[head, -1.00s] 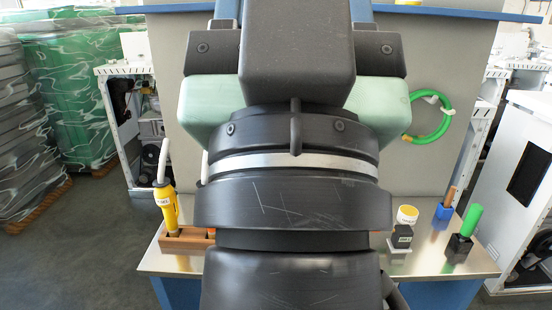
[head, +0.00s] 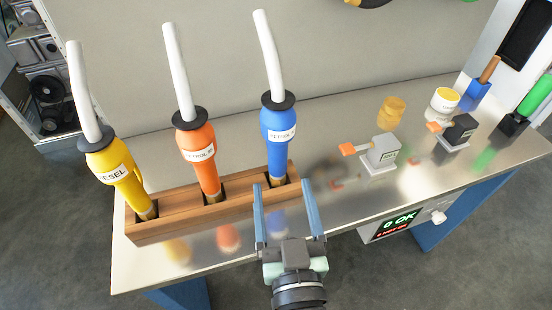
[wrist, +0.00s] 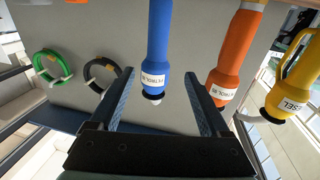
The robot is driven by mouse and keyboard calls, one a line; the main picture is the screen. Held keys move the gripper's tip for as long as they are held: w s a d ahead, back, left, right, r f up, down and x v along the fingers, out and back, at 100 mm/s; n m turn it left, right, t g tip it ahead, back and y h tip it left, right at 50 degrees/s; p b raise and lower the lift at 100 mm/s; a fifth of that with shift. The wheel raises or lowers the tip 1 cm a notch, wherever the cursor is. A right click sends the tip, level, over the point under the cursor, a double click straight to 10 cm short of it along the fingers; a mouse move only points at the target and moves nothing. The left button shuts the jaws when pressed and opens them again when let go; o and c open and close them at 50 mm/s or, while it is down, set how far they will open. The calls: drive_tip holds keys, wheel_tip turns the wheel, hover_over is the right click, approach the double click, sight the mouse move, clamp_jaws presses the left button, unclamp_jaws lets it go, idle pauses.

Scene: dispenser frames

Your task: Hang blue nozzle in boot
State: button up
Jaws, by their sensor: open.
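The blue nozzle (head: 278,135) stands nearly upright, spout down, at the right slot of a wooden rack (head: 165,230), with a black collar and white hose above. Its lower spout is partly hidden by the rack. My gripper (head: 281,185) is open and empty, with two blue fingers at the rack's front near the blue nozzle's foot. In the wrist view, the picture is upside down and the blue nozzle (wrist: 158,50) shows centred between the fingertips (wrist: 159,74). I cannot tell whether it is between them or beyond them. No separate boot is clear apart from the rack's slots.
An orange nozzle (head: 199,150) and a yellow nozzle (head: 118,175) stand in the rack's other slots, left of the blue one. Grey (head: 381,152) and black (head: 460,132) blocks with orange levers stand right on the metal bench (head: 330,205). A display (head: 398,222) hangs at its front.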

sight(279, 155)
drive_tip(key=w, duration=0.4)
drive_tip(key=w+f+p, duration=0.1)
drive_tip(key=w, duration=0.3)
drive_tip(key=w+a+p, duration=0.1)
drive_tip(key=w, duration=0.3)
drive_tip(key=shift+f, duration=0.4)
clamp_jaws()
idle(0.9)
drive_tip(key=shift+d+r, duration=0.1)
drive_tip(key=shift+r, duration=0.15)
